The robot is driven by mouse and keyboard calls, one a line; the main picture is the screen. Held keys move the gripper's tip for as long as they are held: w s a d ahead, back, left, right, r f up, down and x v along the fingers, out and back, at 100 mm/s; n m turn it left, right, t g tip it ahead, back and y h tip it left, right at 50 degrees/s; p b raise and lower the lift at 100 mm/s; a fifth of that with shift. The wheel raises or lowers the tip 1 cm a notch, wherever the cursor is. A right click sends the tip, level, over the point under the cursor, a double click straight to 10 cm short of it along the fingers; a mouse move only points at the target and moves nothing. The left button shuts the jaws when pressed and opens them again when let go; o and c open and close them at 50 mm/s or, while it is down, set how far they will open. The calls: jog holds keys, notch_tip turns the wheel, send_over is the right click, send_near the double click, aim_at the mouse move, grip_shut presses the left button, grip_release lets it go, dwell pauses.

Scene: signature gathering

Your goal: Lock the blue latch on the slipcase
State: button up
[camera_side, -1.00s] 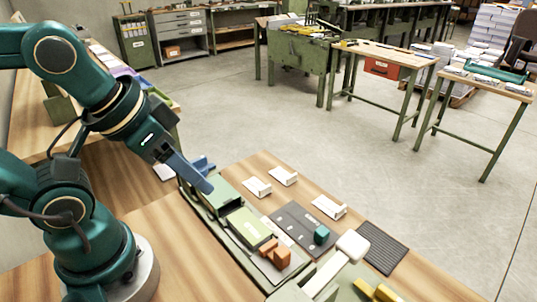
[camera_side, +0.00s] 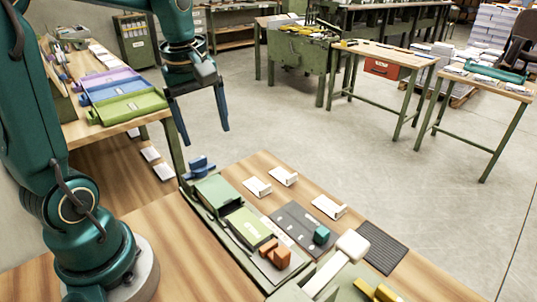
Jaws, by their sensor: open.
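The blue latch (camera_side: 200,167) is a small blue piece at the back left end of the green fixture row, on the wooden table. A green slipcase-like block (camera_side: 217,194) sits right in front of it; I cannot tell whether this is the slipcase or how the latch is set. My gripper (camera_side: 205,137) points down with two long blue fingers spread wide. It is open and empty, in the air above and behind the latch, apart from everything.
A lighter green block (camera_side: 248,228), orange blocks (camera_side: 276,253), a dark plate (camera_side: 296,226) with a teal cube (camera_side: 321,235), and a white-headed mallet-like tool (camera_side: 345,255) lie nearer the front. White holders (camera_side: 257,187) stand to the right. Coloured trays (camera_side: 125,104) lie on the left bench.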

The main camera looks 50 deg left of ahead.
aim_at(197, 159)
jog(key=a+f+n, duration=0.1)
jog(key=a+f, duration=0.1)
jog(key=a+f+n+g, duration=0.1)
jog(key=a+f, duration=0.1)
jog(key=a, duration=0.1)
jog(key=shift+s+f+g+h, duration=0.1)
jog(key=shift+s+g+h, duration=0.1)
jog(key=shift+g+h, duration=0.15)
jog(key=shift+f, duration=2.45)
grip_shut()
